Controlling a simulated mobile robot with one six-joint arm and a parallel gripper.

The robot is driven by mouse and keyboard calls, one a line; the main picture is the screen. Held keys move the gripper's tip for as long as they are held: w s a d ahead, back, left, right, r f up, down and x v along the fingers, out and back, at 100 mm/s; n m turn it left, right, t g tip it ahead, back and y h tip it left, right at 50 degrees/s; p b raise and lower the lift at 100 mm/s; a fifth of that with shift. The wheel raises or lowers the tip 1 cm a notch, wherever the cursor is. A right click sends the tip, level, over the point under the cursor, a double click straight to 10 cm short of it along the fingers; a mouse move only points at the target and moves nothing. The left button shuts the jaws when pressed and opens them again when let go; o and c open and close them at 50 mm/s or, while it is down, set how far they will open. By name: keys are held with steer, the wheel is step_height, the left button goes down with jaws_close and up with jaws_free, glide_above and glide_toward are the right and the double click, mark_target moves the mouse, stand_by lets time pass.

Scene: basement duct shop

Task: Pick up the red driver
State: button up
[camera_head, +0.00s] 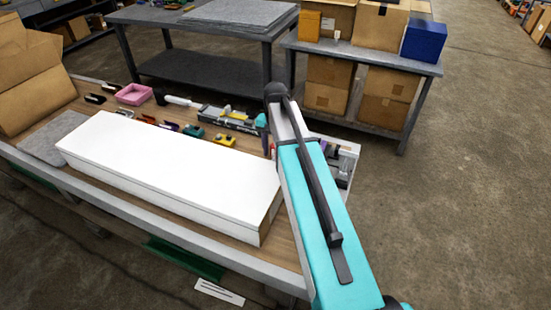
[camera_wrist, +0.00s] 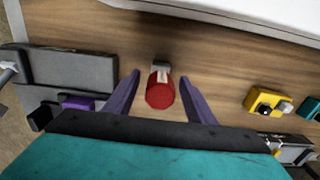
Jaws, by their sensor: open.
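The red driver (camera_wrist: 160,93) shows in the wrist view as a round red end with a grey part beyond it, over the wooden bench top. My gripper (camera_wrist: 161,92) has its two purple fingers apart, one on each side of the driver. A gap shows between the driver and each finger. In the head view my arm covers most of that spot. Only a small red bit shows beside the arm there, and I cannot tell if it is the driver.
A long white box (camera_head: 170,170) lies along the bench (camera_head: 90,200), close to the driver. Yellow tools (camera_head: 224,140) and a pink tray (camera_head: 133,94) stand along the far side. A grey tray of tools (camera_wrist: 70,68) lies left of my gripper in the wrist view.

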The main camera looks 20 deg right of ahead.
mark_target(275, 158)
steer(key=shift+f+p, duration=0.5)
steer(key=shift+f, duration=1.15)
steer(key=c, duration=1.2)
steer(key=shift+r, duration=0.1)
steer(key=shift+r+b, duration=1.35)
steer(key=shift+r, duration=3.55)
